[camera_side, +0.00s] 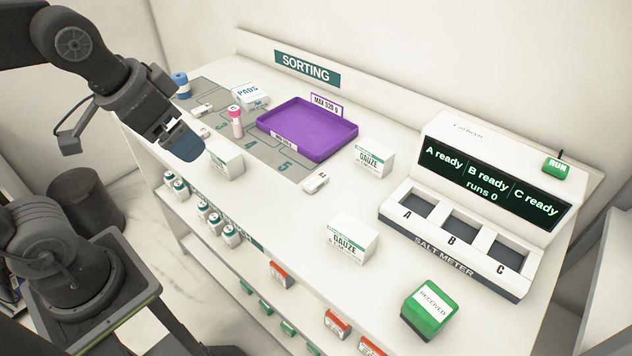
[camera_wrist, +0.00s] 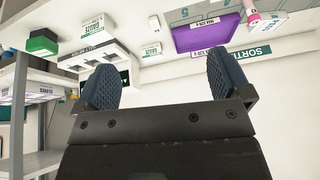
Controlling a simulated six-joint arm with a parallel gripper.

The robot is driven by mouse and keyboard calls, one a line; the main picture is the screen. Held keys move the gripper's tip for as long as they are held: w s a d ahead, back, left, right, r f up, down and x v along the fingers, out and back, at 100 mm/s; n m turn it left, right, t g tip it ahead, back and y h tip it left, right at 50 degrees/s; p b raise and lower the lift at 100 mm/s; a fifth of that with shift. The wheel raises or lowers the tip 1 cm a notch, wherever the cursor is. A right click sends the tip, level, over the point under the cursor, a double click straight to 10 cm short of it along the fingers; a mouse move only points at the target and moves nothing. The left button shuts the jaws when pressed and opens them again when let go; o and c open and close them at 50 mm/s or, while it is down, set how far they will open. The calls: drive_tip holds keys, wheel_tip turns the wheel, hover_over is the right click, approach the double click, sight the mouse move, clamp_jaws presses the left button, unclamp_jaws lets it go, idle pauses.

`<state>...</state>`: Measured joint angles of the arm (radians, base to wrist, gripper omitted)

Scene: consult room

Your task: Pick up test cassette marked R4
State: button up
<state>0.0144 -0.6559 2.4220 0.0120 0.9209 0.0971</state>
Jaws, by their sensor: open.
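Small white test cassettes lie on the counter in the side view: one (camera_side: 315,183) in front of the purple tray, one (camera_side: 203,110) on the grey mat at the far left, and one (camera_side: 200,130) partly hidden behind my gripper. Their markings are too small to read, so I cannot tell which is R4. My gripper (camera_side: 184,146) is open and empty, above the counter's left front part. Its two blue fingers stand wide apart in the wrist view (camera_wrist: 163,84). A small white piece (camera_wrist: 155,22), probably a cassette, shows there.
The purple tray (camera_side: 335,148) lies mid-counter. Gauze boxes (camera_side: 374,158) (camera_side: 351,238), a white box (camera_side: 226,157) and a pink-capped tube (camera_side: 235,122) stand around. The salt meter (camera_side: 455,240) and green RECEIVED box (camera_side: 429,309) are at right. Bottles (camera_side: 203,211) stand on a lower shelf.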

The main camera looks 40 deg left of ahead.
drive_tip(key=w+d+m+g, duration=0.2)
drive_tip(key=w+m, duration=0.5)
drive_tip(key=w, duration=0.4)
drive_tip(key=m+g+y, duration=0.2)
drive_tip(key=m+g, duration=0.1)
drive_tip(key=m, duration=0.7)
hover_over(316, 179)
drive_tip(key=d, duration=0.1)
drive_tip(key=f, duration=1.8)
drive_tip(key=shift+w+d+f, duration=0.1)
drive_tip(key=shift+w+f, duration=0.2)
drive_tip(key=shift+s+a+f, duration=0.1)
drive_tip(key=shift+a+f, duration=0.05)
drive_tip(key=shift+f, duration=0.8)
drive_tip(key=shift+s+a+f, duration=0.15)
drive_tip(key=shift+a+f, duration=0.05)
drive_tip(key=shift+f, duration=0.8)
drive_tip(key=shift+s+a+f, duration=0.1)
drive_tip(key=shift+a+f, duration=0.05)
drive_tip(key=shift+f, duration=0.8)
drive_tip(key=c, duration=1)
drive_tip(key=shift+r, duration=0.15)
